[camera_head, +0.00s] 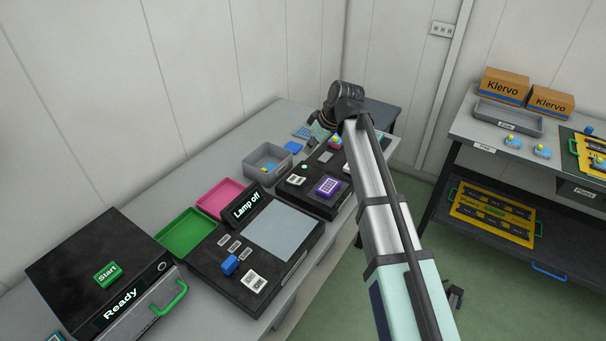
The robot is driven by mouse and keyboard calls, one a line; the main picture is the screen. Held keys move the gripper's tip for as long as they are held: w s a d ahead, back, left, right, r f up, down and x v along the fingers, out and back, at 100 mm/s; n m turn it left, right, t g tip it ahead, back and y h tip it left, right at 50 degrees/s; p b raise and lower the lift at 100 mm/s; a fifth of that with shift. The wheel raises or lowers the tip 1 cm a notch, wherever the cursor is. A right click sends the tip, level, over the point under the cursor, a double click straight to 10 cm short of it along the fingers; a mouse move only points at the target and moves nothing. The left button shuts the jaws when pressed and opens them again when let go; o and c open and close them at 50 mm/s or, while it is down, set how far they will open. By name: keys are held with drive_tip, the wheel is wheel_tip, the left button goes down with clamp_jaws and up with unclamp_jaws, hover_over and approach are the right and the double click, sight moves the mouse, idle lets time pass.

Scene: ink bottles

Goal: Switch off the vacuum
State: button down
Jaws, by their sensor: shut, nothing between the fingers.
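I cannot pick out a label that names the vacuum or its switch. A black unit (298,209) with a small light and a purple device (328,187) stands on the bench, partly behind my arm. Nearer, a black unit with a "Lamp off" sign (246,206) carries a blue knob (229,264) and a white switch plate (255,282) that appears to read "Off". My arm rises from the lower right to a dark joint over the far end of the bench. My gripper's fingers cannot be made out there.
A black box with a green Start button (107,275) and a "Ready" sign is at left front. Green (187,233) and pink (221,197) trays and a grey bin (250,164) line the bench's back. A side table (468,131) holds Klervo boxes (505,84). The green floor between is mostly clear.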

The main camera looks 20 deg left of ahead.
drive_tip(key=shift+f, duration=0.1)
drive_tip(key=p, duration=0.3)
hover_over(297, 180)
drive_tip(key=f, duration=0.8)
drive_tip(key=shift+s+d+f, duration=0.1)
drive_tip(key=shift+d+f, duration=0.1)
drive_tip(key=shift+f, duration=0.15)
drive_tip(key=shift+s+d+f, duration=0.1)
drive_tip(key=shift+d+f, duration=0.1)
drive_tip(key=shift+f, duration=0.35)
drive_tip(key=shift+s+d+f, duration=0.1)
drive_tip(key=shift+d+f, duration=0.1)
drive_tip(key=shift+f, duration=0.3)
drive_tip(key=shift+d+f+p, duration=0.25)
drive_tip(key=shift+f+p, duration=0.2)
drive_tip(key=shift+f, duration=0.45)
